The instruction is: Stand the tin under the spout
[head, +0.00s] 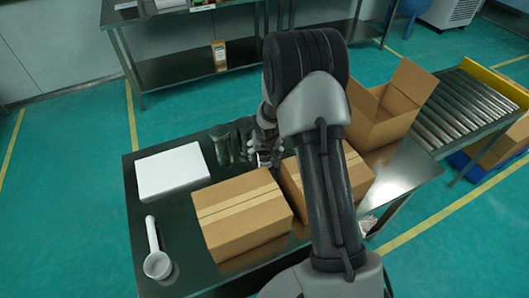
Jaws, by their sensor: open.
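My gripper (266,156) is over the far middle of the dark metal table, partly hidden behind my own arm. It is open, and I cannot tell whether anything stands between its fingers. Two dark, shiny cylinders stand just left of it, one at the left (220,145) and one closer to the gripper (243,137). I cannot tell whether either is the tin. No spout or sieve can be made out clearly; my arm covers part of the table.
A flat white slab (172,172) lies at the table's (190,225) left. A white long-handled scoop-like item (157,262) is at front left. Closed cartons (242,212) fill the middle front. An open carton (385,110) and a roller conveyor (462,110) are at right.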

